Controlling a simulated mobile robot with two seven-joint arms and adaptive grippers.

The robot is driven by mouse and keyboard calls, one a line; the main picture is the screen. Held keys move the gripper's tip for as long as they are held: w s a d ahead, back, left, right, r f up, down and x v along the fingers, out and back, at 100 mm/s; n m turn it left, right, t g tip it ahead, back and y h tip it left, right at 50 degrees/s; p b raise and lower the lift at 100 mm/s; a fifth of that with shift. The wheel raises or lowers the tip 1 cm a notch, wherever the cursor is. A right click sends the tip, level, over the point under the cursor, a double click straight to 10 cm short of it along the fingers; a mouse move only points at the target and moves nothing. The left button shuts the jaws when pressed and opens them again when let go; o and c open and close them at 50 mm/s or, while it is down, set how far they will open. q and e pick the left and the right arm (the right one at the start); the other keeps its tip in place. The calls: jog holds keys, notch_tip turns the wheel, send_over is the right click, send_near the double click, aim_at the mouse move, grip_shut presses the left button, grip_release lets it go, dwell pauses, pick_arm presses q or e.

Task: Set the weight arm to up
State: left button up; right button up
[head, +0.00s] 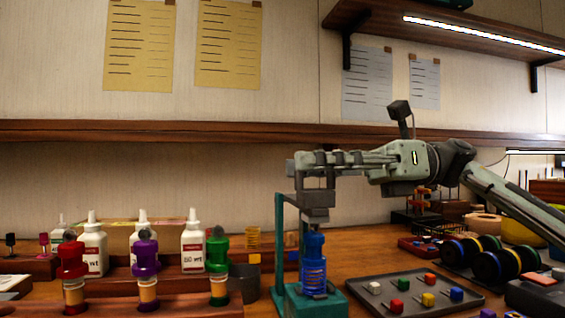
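A teal test stand (279,250) stands on the bench right of centre, with an upright post on its left. A blue shock absorber (313,270) with a coil spring stands upright in its base. A dark grey block (317,199), apparently the weight of the weight arm, sits just above the shock, so the arm looks lowered. My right gripper (302,168) reaches in from the right, lying level directly over the block. It overlaps the block's top in the picture; I cannot tell whether they touch or whether the fingers are closed. My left gripper is not in view.
Red, purple and green shocks (146,262) stand in a wooden rack at the left, with white bottles (193,248) behind. A dark tray (386,311) with small coloured cubes lies right of the stand. Black wheels (487,267) stand farther right. A shelf (230,131) runs behind.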

jog(key=shift+x, duration=2.2)
jog(key=shift+c, duration=0.6)
grip_shut()
